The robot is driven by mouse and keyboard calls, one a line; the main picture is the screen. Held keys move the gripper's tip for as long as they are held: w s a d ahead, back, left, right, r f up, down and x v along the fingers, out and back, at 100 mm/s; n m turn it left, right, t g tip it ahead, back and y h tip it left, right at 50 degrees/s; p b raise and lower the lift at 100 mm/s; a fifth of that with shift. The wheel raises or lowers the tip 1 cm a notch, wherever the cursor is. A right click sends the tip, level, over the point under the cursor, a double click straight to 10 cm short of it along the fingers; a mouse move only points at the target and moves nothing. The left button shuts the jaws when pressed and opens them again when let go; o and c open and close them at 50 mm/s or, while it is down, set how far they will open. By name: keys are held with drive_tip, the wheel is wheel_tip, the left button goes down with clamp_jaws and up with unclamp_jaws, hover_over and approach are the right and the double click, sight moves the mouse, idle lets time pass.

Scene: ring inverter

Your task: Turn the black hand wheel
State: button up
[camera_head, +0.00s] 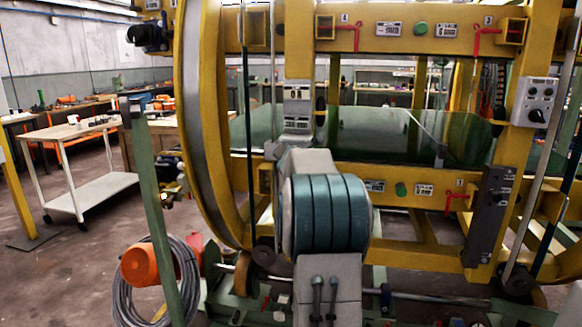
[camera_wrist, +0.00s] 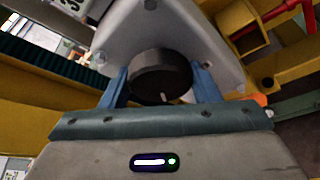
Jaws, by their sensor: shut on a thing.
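The black hand wheel (camera_wrist: 160,72) shows in the wrist view as a short dark cylinder with a pale mark low on its face. It sits in front of a grey rounded housing (camera_wrist: 125,32). My gripper (camera_wrist: 163,88) has one blue finger on each side of the wheel and is shut on it. The far side of the wheel is hidden. In the head view I cannot make out the wheel or my gripper; my grey and teal arm fills the middle.
A yellow ring frame (camera_head: 188,120) with yellow beams stands around my arm. A red pipe (camera_wrist: 285,14) and a yellow bracket (camera_wrist: 243,28) are close by at upper right in the wrist view. A control box (camera_head: 536,101) is at right; a trolley table (camera_head: 70,130) stands left.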

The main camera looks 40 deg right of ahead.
drive_tip(key=shift+f+m+t+b, duration=0.25)
drive_tip(key=shift+m+t+b, duration=0.25)
drive_tip(key=shift+m+b, duration=0.55)
drive_tip(key=shift+m, duration=0.25)
drive_tip(key=o, duration=1)
drive_tip(key=shift+r, duration=0.15)
drive_tip(key=shift+s, duration=0.15)
drive_tip(key=v, duration=1.3)
drive_tip(key=shift+s, duration=0.35)
